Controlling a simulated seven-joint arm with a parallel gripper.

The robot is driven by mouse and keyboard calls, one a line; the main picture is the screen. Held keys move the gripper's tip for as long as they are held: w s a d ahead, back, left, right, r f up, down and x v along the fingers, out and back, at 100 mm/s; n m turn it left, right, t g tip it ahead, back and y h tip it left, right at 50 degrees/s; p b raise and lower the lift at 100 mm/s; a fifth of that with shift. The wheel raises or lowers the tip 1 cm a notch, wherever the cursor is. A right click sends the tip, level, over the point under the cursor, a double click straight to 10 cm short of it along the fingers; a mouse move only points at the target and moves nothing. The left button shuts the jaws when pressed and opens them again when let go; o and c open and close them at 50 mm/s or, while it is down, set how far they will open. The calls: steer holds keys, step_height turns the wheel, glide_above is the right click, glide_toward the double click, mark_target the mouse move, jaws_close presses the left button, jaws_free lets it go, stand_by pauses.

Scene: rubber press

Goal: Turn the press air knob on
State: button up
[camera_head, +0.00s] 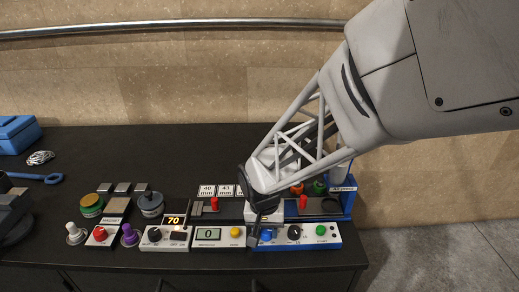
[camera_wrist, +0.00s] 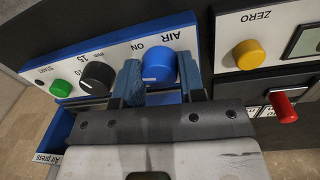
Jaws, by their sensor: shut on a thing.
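The blue air knob (camera_wrist: 159,66) sits on the white panel of the blue-framed air press (camera_wrist: 110,52), close to the words AIR and ON, which appear upside down in the wrist view. My gripper (camera_wrist: 161,76) is shut on this knob, one finger on each side of it. A pale mark shows low on the knob's left; its exact angle is hard to tell. In the head view the blue knob (camera_head: 266,235) shows at the press panel's left end, just below my gripper (camera_head: 258,226). My gripper and arm hide part of the press there.
Beside the air knob on the panel are a black dial (camera_wrist: 97,78) and a green START button (camera_wrist: 61,86). A neighbouring gauge box has a yellow ZERO button (camera_wrist: 247,54). A red handle (camera_wrist: 285,108) stands out close by. Other instruments crowd the black table (camera_head: 180,140).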

steer(key=m, duration=0.4)
steer(key=shift+m, duration=0.3)
steer(key=m, duration=0.5)
stand_by(0.3)
steer(key=o, duration=0.9)
steer(key=shift+r, duration=0.1)
steer(key=shift+w+a+r, duration=0.1)
steer(key=shift+w+r, duration=0.05)
steer(key=shift+r, duration=1.75)
steer(key=shift+w+a+r, duration=0.1)
steer(key=shift+r, duration=1.8)
steer(key=shift+d, duration=0.1)
